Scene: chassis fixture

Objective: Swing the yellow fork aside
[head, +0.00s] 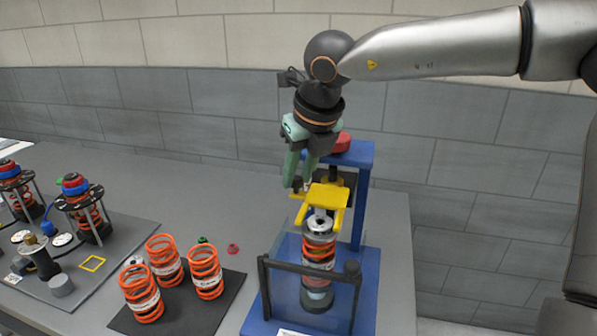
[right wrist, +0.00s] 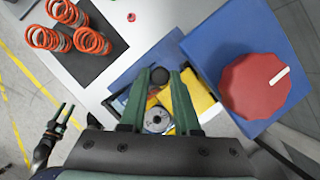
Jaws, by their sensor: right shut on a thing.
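The yellow fork (head: 328,197) lies across the top of a spring and damper unit (head: 318,250) in the blue fixture. The fork also shows in the right wrist view (right wrist: 197,92), partly hidden by a finger. My right gripper (head: 300,184) comes down from above at the fork's left side. In the right wrist view its green fingers are shut on a dark round knob (right wrist: 159,75), which seems to belong to the fork. My left gripper (right wrist: 66,113) shows only at the left of the right wrist view, apart from the fixture, with its fingers spread.
The blue fixture frame (head: 362,205) has a red knob (right wrist: 256,84) on top and a dark-framed clear guard (head: 310,264) in front. Orange springs (head: 206,272) stand on a dark mat to the left. Assembled units (head: 84,208) stand on a grey board further left.

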